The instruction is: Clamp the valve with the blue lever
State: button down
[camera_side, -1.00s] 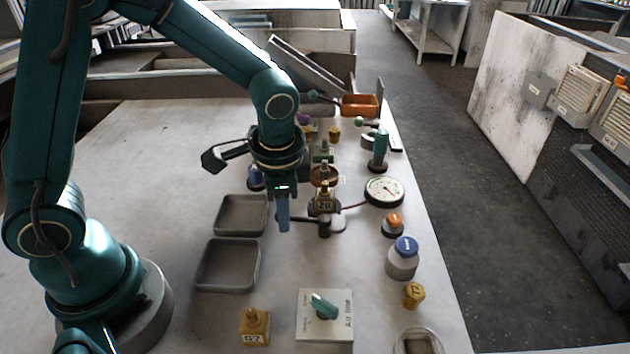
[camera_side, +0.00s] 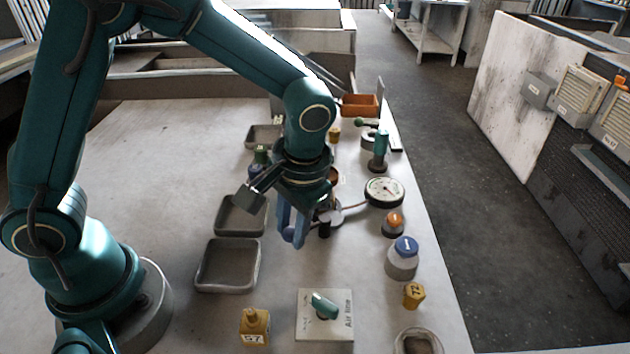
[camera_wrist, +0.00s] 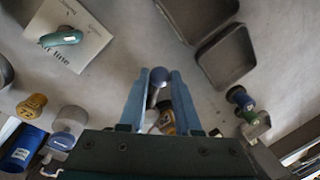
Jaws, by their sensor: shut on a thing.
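My gripper (camera_side: 293,238) has two blue fingers pointing down in front of the clamp fixture, partly covering it. In the wrist view the fingers (camera_wrist: 160,98) close from both sides on a lever with a blue-grey round knob (camera_wrist: 160,76). The lever's lower part is hidden between the fingers. A brass-coloured valve (camera_wrist: 166,118) with a dark-marked label shows just behind the fingers. In the side view my gripper and wrist hide most of the valve. Whether the clamp presses on the valve cannot be seen.
A gauge (camera_side: 384,190) with a hose stands right of the fixture. Two empty grey trays (camera_side: 229,288) lie to the left. An air line plate (camera_side: 325,336) with a teal knob is in front.

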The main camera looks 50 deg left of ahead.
jog(key=d+n, duration=0.1)
jog(key=n, duration=0.2)
jog(key=d+n, duration=0.1)
jog(key=shift+w+d+n+g, duration=0.3)
jog(key=shift+w+d+g, duration=0.05)
jog(key=shift+g, duration=0.05)
jog(key=shift+w+d+n+g+h, duration=0.15)
jog(key=shift+w+d+n, duration=0.15)
jog(key=shift+n, duration=0.45)
jog(key=shift+w+d+n+g+h, duration=0.15)
jog(key=shift+d+n, duration=0.25)
jog(key=shift+n, duration=0.4)
jog(key=shift+w+d+n+g, duration=0.1)
jog(key=shift+w+d+n, duration=0.2)
jog(key=shift+n, duration=0.45)
jog(key=shift+d, duration=0.1)
jog(key=c, duration=0.6)
grip_release()
jog(key=shift+s, duration=0.1)
jog(key=shift+w+d+r, duration=0.1)
jog(key=shift+w+r, duration=0.05)
jog(key=shift+r, duration=0.7)
jog(key=shift+w+d+r, duration=0.1)
jog(key=shift+d+r, duration=0.05)
jog(key=shift+r, duration=0.75)
jog(key=shift+w+d+r, duration=0.1)
jog(key=shift+w+r, duration=0.05)
jog(key=shift+r, duration=0.7)
